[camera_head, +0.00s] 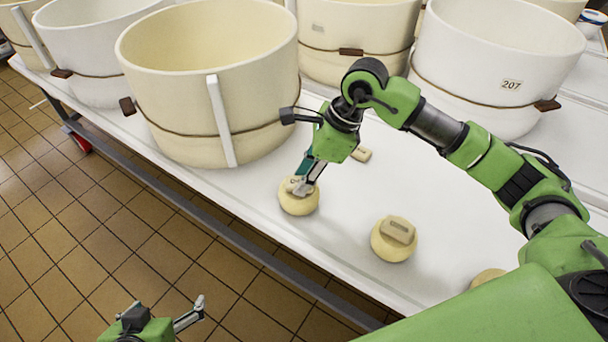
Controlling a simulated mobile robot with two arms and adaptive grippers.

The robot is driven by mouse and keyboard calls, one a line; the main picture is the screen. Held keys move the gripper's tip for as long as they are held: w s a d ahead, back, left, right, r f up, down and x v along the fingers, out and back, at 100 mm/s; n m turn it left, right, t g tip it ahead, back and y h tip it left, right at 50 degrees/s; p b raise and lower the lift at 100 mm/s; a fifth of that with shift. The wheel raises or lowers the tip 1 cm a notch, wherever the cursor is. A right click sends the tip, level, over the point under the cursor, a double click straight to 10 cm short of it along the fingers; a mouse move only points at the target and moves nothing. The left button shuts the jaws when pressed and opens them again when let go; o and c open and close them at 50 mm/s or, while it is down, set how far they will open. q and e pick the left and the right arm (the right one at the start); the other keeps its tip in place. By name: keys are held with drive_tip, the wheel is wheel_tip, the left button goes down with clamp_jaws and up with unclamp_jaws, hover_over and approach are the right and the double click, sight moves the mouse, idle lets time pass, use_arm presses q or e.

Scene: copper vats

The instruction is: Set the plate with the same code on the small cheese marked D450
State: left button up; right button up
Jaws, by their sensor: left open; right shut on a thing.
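My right gripper (304,184) reaches down to a small round cheese (299,206) near the table's front edge. It is shut on a small tan plate (293,185) at the top of this cheese; the plate appears to touch the cheese, and the fingers partly cover it. A second small cheese (388,249) to the right has a tan plate (399,230) lying on top. A third small cheese (487,276) is mostly hidden behind my arm. Another plate (361,154) lies on the table behind. The codes are too small to read. My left gripper (180,312) is open and empty, low over the floor.
The white table (345,198) carries several large cream moulds with cords; the nearest mould (205,90) stands just left of my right gripper. A white mould (495,70) marked 207 stands at the back right. The tiled floor (100,220) is clear at left.

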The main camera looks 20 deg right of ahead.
idle(0.4)
drive_tip(key=o, duration=1.2)
